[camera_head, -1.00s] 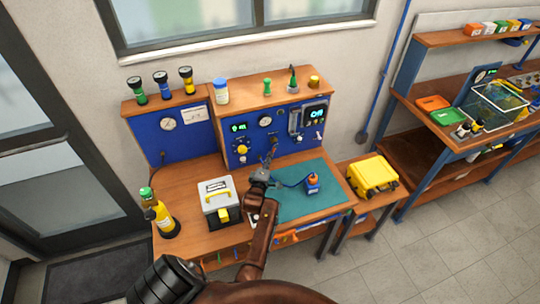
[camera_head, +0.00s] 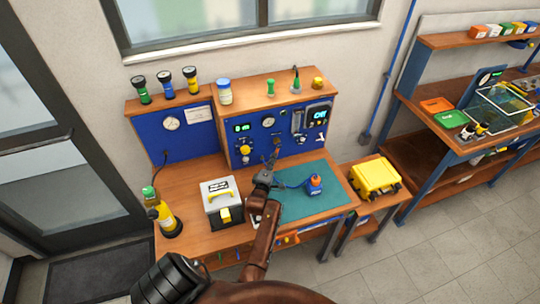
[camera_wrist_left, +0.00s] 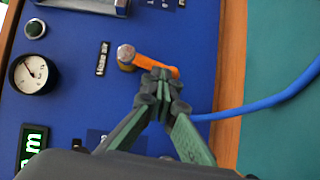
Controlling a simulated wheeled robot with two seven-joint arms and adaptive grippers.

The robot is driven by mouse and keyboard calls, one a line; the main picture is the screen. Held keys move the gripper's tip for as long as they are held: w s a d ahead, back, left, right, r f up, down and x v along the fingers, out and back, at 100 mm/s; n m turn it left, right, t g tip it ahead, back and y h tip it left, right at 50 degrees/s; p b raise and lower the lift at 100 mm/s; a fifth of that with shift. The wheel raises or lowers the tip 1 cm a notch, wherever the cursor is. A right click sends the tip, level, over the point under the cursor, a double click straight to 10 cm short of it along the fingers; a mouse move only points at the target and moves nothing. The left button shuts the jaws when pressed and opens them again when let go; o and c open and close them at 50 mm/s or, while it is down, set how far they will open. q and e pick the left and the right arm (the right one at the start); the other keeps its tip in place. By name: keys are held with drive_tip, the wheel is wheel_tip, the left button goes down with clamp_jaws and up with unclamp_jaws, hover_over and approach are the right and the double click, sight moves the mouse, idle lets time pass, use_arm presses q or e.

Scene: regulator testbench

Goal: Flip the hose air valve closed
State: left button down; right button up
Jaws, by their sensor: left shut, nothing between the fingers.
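The hose air valve shows in the left wrist view as an orange lever (camera_wrist_left: 157,63) on a round metal pivot (camera_wrist_left: 125,54), beside the "Hose air" label (camera_wrist_left: 103,57) on the blue panel. My left gripper (camera_wrist_left: 161,75) is shut and empty, its fingertips at the lever's free end and covering part of it. I cannot tell whether they touch it. In the head view my left gripper (camera_head: 275,157) reaches to the lower part of the blue panel (camera_head: 240,161), where the valve is hard to make out. My right gripper is not in view.
A blue hose (camera_wrist_left: 275,95) runs beside the gripper in the wrist view. A blue-and-orange device (camera_head: 315,185) stands on the green mat (camera_head: 325,203). A round gauge (camera_wrist_left: 35,75) is on the panel.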

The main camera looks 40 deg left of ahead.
use_arm(q)
drive_tip(key=shift+w+f, duration=0.1)
drive_tip(key=shift+f, duration=0.05)
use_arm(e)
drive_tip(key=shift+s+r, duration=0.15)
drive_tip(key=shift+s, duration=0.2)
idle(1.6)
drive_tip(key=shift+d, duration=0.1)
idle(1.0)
use_arm(q)
drive_tip(key=d+r+m+t+h+p, duration=0.1)
drive_tip(key=d+r+m+t+p, duration=0.2)
drive_tip(key=r, duration=0.8)
drive_tip(key=s+d+f+n+g+y+p, duration=0.1)
drive_tip(key=s+f+n+g+y+p, duration=0.25)
drive_tip(key=s+f+p, duration=0.5)
drive_tip(key=f+b+x, duration=0.1)
drive_tip(key=b+x, duration=0.1)
drive_tip(key=x, duration=0.7)
drive_tip(key=shift+w+f+g, duration=0.25)
drive_tip(key=shift+w+g, duration=0.1)
drive_tip(key=shift+w, duration=0.05)
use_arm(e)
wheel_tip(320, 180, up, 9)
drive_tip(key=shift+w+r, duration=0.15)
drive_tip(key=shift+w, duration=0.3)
use_arm(q)
drive_tip(key=shift+a, duration=0.1)
